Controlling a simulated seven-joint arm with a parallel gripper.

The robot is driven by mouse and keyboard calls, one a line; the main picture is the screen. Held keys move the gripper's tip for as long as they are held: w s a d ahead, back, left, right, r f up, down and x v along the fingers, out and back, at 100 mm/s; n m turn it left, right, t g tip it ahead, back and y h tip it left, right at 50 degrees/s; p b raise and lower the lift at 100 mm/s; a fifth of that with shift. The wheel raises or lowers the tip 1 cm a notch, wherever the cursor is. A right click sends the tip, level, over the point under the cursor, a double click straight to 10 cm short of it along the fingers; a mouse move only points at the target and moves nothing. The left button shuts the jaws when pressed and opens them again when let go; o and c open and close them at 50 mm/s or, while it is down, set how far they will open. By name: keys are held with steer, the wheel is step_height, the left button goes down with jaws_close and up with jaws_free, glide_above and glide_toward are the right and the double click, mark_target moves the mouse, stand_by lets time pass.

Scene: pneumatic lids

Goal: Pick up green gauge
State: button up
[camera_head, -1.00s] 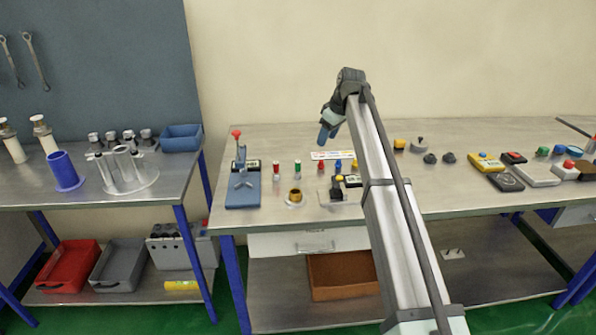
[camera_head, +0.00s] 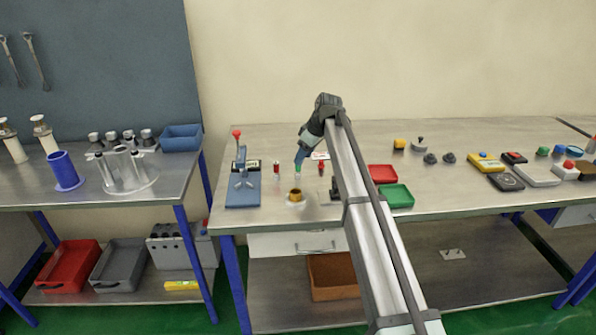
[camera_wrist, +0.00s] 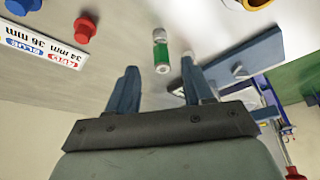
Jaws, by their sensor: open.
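The green gauge (camera_wrist: 162,52) is a small upright cylinder with a green band and pale ends. In the wrist view it stands just beyond my gripper (camera_wrist: 158,72), between the lines of its two blue fingers. The fingers are apart and hold nothing. In the head view my gripper (camera_head: 300,160) points down right over the gauge (camera_head: 298,172), whose upper part is hidden by the fingers. I cannot tell in that view whether they touch it.
Red gauges stand to the left (camera_head: 277,167) and right (camera_head: 321,169). A brass ring (camera_head: 295,196) sits in front. A blue press (camera_head: 243,190) stands at left. A red tray (camera_head: 383,174) and green tray (camera_head: 397,196) lie right of my arm. A printed label plate (camera_wrist: 38,45) is nearby.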

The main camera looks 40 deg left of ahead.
mark_target(299, 173)
steer(key=shift+x, duration=2.5)
steer(key=shift+s, duration=0.15)
jaws_close()
steer(key=shift+r, duration=0.1)
